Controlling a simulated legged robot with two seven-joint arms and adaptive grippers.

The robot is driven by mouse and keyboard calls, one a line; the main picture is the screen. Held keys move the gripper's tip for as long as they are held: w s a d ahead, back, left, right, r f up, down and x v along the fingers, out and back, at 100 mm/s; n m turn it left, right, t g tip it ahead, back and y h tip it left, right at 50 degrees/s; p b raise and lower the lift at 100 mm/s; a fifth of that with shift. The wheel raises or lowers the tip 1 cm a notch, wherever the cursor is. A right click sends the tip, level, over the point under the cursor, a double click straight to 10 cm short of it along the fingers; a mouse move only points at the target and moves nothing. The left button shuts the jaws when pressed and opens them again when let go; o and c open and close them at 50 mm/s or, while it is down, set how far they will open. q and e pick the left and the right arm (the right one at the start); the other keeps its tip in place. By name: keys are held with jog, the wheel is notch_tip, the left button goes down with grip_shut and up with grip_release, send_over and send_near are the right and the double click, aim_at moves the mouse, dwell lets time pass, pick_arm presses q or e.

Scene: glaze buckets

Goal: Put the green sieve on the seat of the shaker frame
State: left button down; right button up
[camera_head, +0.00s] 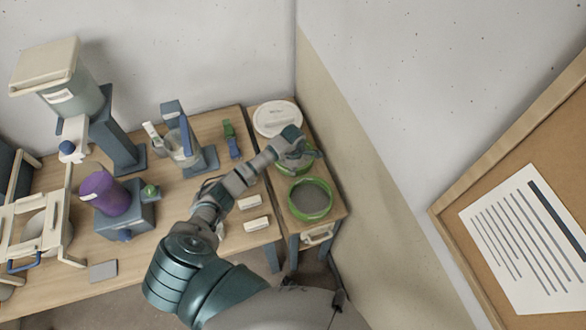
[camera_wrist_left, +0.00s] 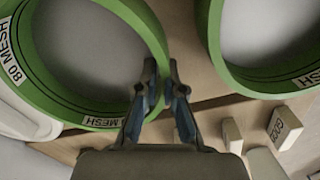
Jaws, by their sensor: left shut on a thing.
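My left gripper (camera_head: 291,135) reaches over the small side table at the right. In the left wrist view my left gripper (camera_wrist_left: 163,72) is shut on the rim of a green sieve (camera_wrist_left: 84,121) marked 80 MESH. In the head view this sieve (camera_head: 297,170) is partly hidden by the gripper. A second green sieve (camera_wrist_left: 216,50) lies beside it, apart from the fingers; it shows in full in the head view (camera_head: 329,207). The cream shaker frame (camera_head: 67,210) stands at the far left with a round pale part inside. My right gripper is out of view.
A round white lid (camera_head: 270,112) lies behind the held sieve. Small white blocks (camera_head: 257,224) sit on the long table's right end. A purple container on a blue-grey base (camera_head: 135,218), a jug stand (camera_head: 205,158) and a tall bucket stand (camera_head: 118,145) stand between the sieves and the frame.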

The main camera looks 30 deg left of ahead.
pick_arm(q)
jog(key=shift+f, duration=0.1)
jog(key=c, duration=1.3)
grip_release()
